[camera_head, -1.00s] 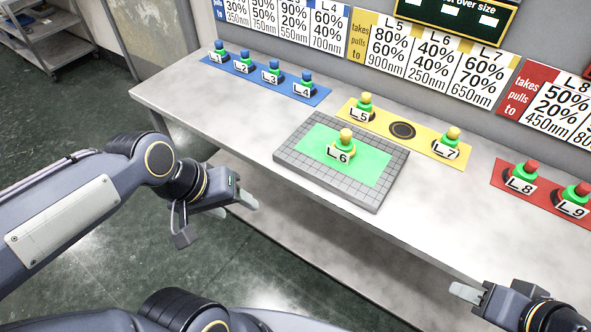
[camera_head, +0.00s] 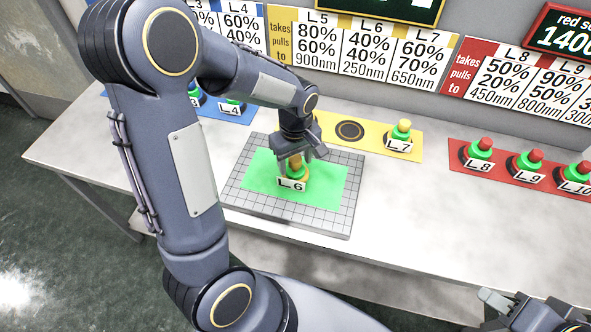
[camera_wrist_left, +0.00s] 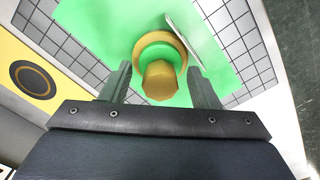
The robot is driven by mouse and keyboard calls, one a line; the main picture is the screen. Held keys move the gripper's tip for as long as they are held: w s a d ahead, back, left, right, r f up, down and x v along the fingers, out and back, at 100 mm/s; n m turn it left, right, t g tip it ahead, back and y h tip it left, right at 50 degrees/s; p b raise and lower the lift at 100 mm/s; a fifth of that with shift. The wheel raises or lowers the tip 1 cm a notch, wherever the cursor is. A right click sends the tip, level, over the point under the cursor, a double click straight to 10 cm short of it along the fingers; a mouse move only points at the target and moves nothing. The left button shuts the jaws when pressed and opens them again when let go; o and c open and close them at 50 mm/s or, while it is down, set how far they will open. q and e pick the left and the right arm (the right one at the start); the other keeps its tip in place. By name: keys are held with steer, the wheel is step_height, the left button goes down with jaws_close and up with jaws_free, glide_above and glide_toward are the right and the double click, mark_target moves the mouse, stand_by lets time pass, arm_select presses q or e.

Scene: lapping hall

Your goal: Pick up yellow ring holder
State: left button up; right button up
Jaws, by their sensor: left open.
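The yellow ring holder labelled L6 (camera_head: 294,174) stands upright on the green sheet (camera_head: 255,174) of the grey gridded plate. It has a yellow knob, a green body and a white label. In the left wrist view the holder (camera_wrist_left: 160,78) shows its knob from above, between the two fingers. My left gripper (camera_head: 298,160) is over the holder, with its fingers (camera_wrist_left: 160,88) open on either side of it. The knob is partly hidden by the gripper in the head view. My right gripper (camera_head: 485,307) is at the lower right, far from the holder; its jaws are not clearly shown.
The gridded plate (camera_head: 335,215) lies on the table (camera_head: 400,200). The yellow mat (camera_head: 375,142) behind it bears holder L7 (camera_head: 400,137) and an empty dark round spot (camera_head: 349,131). A red mat (camera_head: 500,171) with several holders lies right. A blue mat is partly hidden by my arm.

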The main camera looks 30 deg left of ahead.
arm_select(q)
step_height(320, 180, down, 2)
steer(key=shift+f, duration=0.15)
steer(key=c, duration=1.2)
steer(key=shift+w+r, duration=0.1)
steer(key=shift+r, duration=0.1)
